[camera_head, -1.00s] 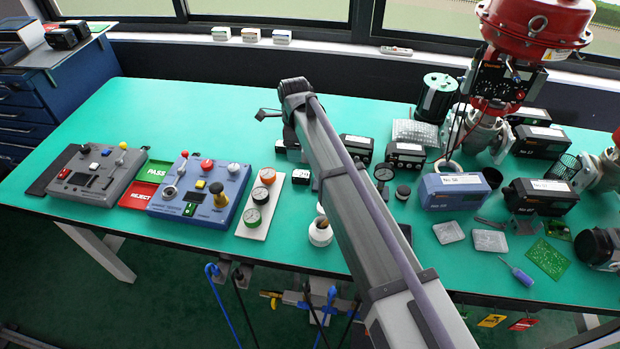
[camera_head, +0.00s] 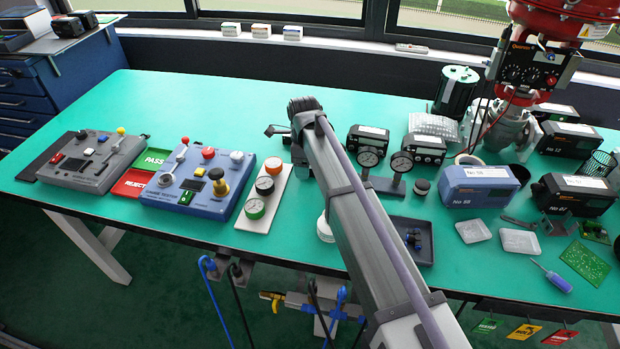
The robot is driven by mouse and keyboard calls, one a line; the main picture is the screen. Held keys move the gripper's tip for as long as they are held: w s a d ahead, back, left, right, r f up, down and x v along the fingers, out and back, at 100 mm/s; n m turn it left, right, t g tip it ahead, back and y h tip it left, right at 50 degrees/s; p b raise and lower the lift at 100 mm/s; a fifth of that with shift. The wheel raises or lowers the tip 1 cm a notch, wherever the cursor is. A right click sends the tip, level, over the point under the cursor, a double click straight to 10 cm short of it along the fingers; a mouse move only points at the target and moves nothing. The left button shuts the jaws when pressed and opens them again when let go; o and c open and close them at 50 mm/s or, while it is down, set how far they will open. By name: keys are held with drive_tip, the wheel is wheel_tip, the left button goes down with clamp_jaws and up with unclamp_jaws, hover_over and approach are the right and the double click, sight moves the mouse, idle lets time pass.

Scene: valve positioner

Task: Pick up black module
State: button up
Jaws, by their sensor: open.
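Several black modules stand on the green bench, and I cannot tell which one the task means. One with a pale label (camera_head: 368,137) is just right of my arm, and a similar one (camera_head: 427,147) is beside it. My gripper (camera_head: 274,130) shows only as a small dark part left of my arm's upper bend, apart from these modules. Its fingers are mostly hidden and I see nothing held.
Two control boxes (camera_head: 96,162), (camera_head: 201,185) and a gauge plate (camera_head: 265,198) are on the left. A dark tray (camera_head: 424,252), two dial gauges (camera_head: 369,157), (camera_head: 401,162) and a red valve actuator (camera_head: 560,12) are on the right. The bench's back left is clear.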

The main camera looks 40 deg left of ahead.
drive_tip(key=shift+r, duration=0.15)
drive_tip(key=c, duration=1.1)
drive_tip(key=shift+o, duration=0.2)
wheel_tip(320, 180, up, 18)
drive_tip(key=p, duration=1.8)
